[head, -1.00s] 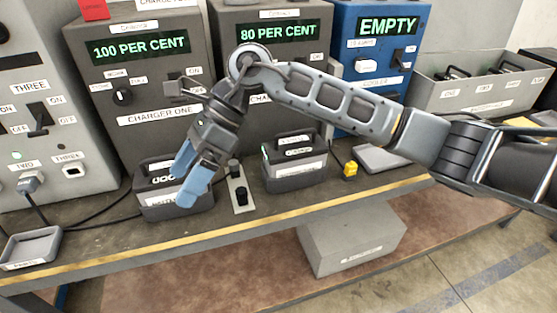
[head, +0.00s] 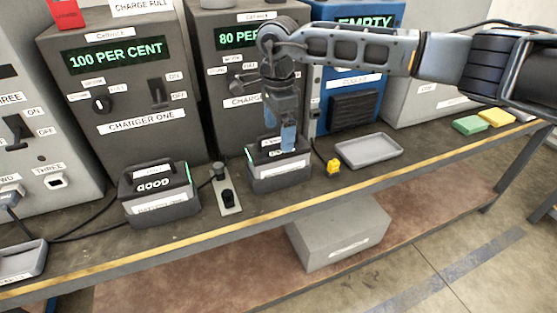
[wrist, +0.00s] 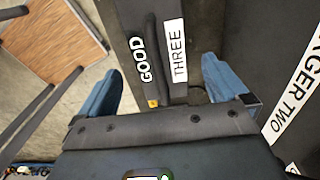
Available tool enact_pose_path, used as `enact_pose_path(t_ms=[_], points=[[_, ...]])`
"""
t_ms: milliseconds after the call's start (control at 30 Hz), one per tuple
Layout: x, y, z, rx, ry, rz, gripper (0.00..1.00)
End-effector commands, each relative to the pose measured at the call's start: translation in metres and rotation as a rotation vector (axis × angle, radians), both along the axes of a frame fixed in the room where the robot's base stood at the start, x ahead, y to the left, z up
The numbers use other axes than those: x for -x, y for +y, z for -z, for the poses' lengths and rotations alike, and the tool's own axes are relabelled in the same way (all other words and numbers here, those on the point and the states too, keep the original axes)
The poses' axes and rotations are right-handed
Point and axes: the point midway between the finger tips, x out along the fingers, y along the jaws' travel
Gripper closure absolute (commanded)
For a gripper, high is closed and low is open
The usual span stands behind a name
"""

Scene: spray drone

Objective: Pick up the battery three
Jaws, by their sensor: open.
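Battery three (head: 280,178) is a dark grey block on the bench in front of the second charger. In the wrist view its top (wrist: 160,50) shows the labels GOOD and THREE beside a dark handle bar. My gripper (head: 282,138) points down over this battery, and the blue fingertips overlap its top in the head view. In the wrist view my gripper (wrist: 160,85) is open, with one blue finger on each side of the battery top. Whether the fingers touch it, I cannot tell. The arm and fingers hide part of the top in the head view.
Another battery (head: 160,195) marked GOOD stands to the left, with a small switch plate (head: 226,195) between the two. A yellow plug (head: 334,167) and an empty grey tray (head: 370,151) lie to the right. Charger one (head: 120,90) stands behind.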

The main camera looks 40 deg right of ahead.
Motion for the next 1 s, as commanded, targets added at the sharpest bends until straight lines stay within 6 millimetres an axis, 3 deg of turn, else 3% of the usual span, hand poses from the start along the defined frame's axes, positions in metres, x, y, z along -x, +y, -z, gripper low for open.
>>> enact_pose_path(t_ms=[200,533,1000], points=[[0.0,0.001,0.028,-0.003,0.0,0.0,0.0],[0.0,0.001,0.034,-0.001,0.0,-0.001,0.01],[0.0,0.001,0.034,-0.001,0.0,-0.001,0.46]])
